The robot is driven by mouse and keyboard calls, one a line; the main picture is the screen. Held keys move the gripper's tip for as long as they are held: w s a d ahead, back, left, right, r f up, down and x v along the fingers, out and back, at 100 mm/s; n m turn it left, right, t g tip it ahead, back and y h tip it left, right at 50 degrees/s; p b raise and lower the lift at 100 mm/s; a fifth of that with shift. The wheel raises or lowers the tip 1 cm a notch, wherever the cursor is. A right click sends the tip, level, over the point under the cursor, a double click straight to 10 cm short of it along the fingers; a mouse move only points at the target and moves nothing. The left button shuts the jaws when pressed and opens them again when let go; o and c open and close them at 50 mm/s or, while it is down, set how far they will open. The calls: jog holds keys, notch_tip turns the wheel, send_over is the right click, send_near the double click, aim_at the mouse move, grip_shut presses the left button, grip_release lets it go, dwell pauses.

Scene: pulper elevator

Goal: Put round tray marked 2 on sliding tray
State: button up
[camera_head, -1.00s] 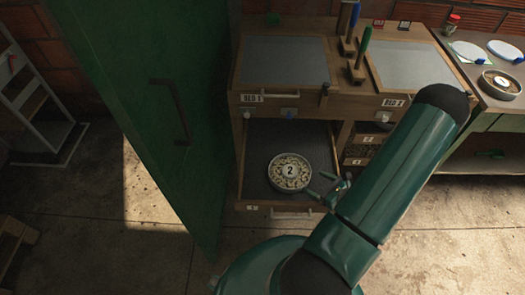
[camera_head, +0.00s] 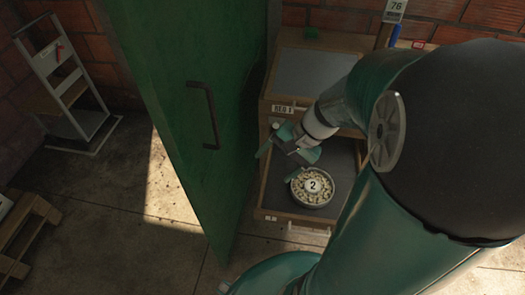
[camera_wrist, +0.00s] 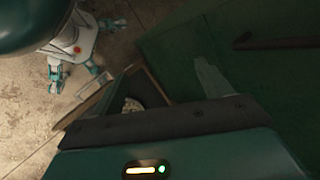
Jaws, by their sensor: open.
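The round tray marked 2 (camera_head: 312,199) is a grey round dish of pale pieces with a white label. It rests flat on the dark sliding tray (camera_head: 270,199), which is pulled out below the bed 1 top. My gripper (camera_head: 283,156) is open and empty, up and to the left of the round tray, apart from it and close to the green door. In the wrist view, part of the round tray (camera_wrist: 132,104) shows beyond my gripper's body, with the sliding tray (camera_wrist: 153,86) around it.
The tall green door (camera_head: 190,60) stands open just left of the sliding tray. The wooden bench with the bed 1 panel (camera_head: 312,68) is above and behind it. A grey step ladder (camera_head: 62,85) stands far left.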

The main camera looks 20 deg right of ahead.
jog(key=s+a+r+n+t+h, duration=0.1)
jog(key=s+a+r+n+h, duration=0.2)
jog(key=r+n, duration=0.2)
jog(key=s+a+r+n+t+h, duration=0.2)
jog(key=r+n, duration=0.3)
jog(key=r, duration=0.3)
jog(key=shift+s+a+r+t+h, duration=0.3)
jog(key=shift+s+a+r+h, duration=0.15)
jog(key=shift+a, duration=0.45)
